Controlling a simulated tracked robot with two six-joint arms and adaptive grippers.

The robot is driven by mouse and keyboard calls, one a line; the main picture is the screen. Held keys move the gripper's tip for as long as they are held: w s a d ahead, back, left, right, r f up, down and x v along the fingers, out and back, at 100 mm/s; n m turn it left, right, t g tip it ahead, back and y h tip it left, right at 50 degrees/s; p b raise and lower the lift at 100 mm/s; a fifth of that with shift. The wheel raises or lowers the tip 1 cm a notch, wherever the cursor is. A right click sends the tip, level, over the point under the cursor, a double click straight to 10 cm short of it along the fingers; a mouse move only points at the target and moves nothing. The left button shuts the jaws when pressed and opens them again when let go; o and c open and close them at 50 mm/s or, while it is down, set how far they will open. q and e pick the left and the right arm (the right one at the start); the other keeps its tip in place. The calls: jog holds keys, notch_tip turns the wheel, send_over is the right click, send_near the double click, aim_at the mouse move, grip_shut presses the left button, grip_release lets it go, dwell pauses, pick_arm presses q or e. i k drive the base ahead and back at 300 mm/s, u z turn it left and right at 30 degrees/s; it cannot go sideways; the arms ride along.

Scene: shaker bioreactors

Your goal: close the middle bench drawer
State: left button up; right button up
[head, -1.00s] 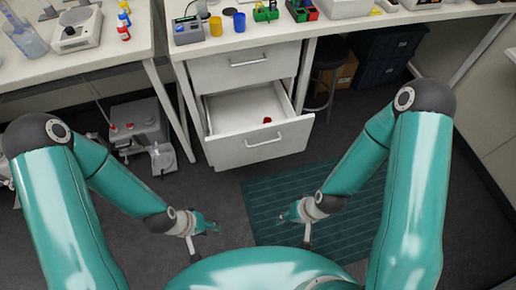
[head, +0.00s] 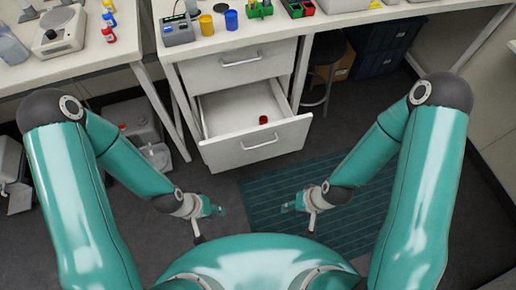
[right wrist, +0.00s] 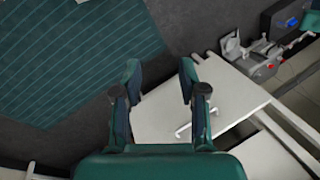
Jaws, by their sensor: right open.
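The middle bench drawer (head: 222,156) stands pulled out below a shut upper drawer (head: 222,72) in the white bench, in the head view. Its bar handle (head: 260,142) is on the front, and a small red object (head: 263,120) lies inside. My left gripper (head: 216,208) is low in front of the drawer, apart from it; its finger opening is too small to tell. My right gripper (head: 289,207) is also apart from the drawer, over the mat. In the right wrist view my right gripper (right wrist: 160,76) is open and empty, with a white drawer front (right wrist: 226,92) beyond it.
A dark green striped mat (head: 345,218) lies on the floor at the right. A stool (head: 327,77) stands under the bench, right of the drawers. Grey equipment (head: 130,120) is on the floor at the left. Cups and racks stand on the bench top.

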aim_at(234, 137)
jog(key=z, duration=0.85)
jog(key=k, duration=0.85)
jog(key=u, duration=0.65)
jog(key=i, duration=1)
